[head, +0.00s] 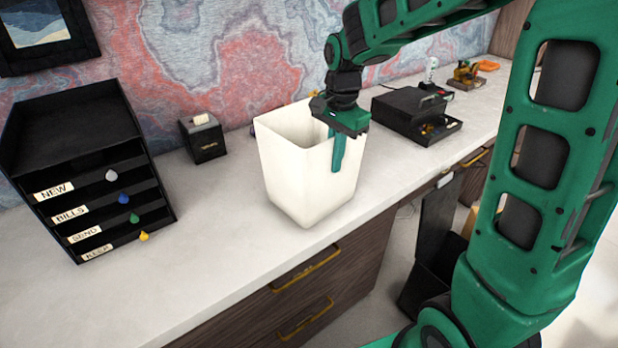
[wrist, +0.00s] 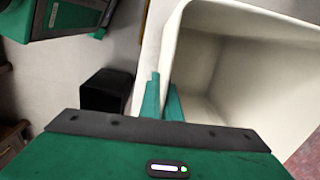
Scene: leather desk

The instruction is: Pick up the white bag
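The white bag (head: 300,172) is an open-topped, box-shaped container that tapers to its base. It looks upright on the desk (head: 215,250), near the front edge. My gripper (head: 337,150) points down at the bag's right rim. The wrist view shows my gripper's two green fingers (wrist: 164,98) close together, one outside the bag and one inside, with the wall of the white bag (wrist: 205,50) pinched between them. The inside of the bag looks empty where it shows. Its far right part is cut off in the wrist view.
A black letter organizer (head: 85,165) with labelled slots stands at left. A dark bin (wrist: 106,90) stands on the floor.

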